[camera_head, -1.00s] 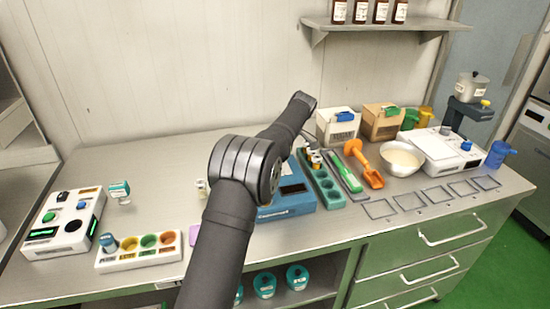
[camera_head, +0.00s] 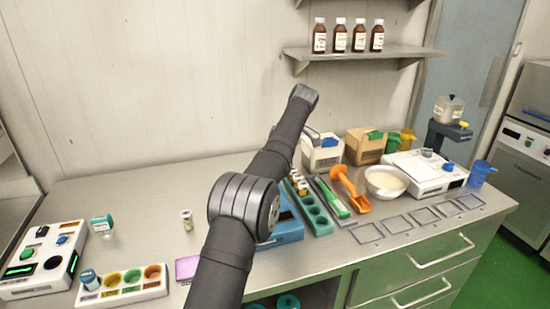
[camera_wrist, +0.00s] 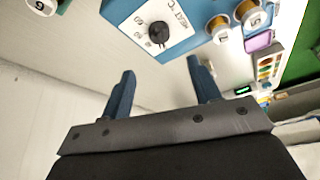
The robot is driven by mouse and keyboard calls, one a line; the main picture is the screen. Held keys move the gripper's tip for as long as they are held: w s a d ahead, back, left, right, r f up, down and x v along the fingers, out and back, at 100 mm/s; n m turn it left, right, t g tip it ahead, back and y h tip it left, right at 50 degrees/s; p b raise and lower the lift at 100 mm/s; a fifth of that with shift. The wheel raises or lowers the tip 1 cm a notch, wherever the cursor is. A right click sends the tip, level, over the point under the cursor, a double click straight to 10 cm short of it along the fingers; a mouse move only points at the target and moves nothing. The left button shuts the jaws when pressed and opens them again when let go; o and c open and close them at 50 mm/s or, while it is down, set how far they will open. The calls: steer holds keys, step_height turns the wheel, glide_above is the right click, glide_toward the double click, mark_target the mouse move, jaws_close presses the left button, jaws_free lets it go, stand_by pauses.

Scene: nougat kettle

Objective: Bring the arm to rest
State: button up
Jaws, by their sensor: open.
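My arm reaches up from the bottom of the head view across the middle of the bench, and its own links hide the gripper there. In the wrist view my gripper (camera_wrist: 160,92) has two blue fingers set wide apart with nothing between them. Beyond the fingertips is a blue device (camera_wrist: 165,30) with a black knob and a heat label. In the head view the blue device (camera_head: 288,228) is partly hidden behind my arm.
On the right of the bench (camera_head: 130,190) stand a white bowl (camera_head: 386,182), an orange scoop (camera_head: 350,190), a green rack (camera_head: 318,222) and a white machine (camera_head: 425,172). A four-cup tray (camera_head: 122,284) is at left. A shelf (camera_head: 360,54) holds brown bottles. The bench's back left is clear.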

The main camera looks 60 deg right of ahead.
steer(key=shift+s+r, duration=0.1)
steer(key=shift+r, duration=0.2)
steer(key=shift+f, duration=0.1)
stand_by(0.4)
steer(key=x, duration=1.2)
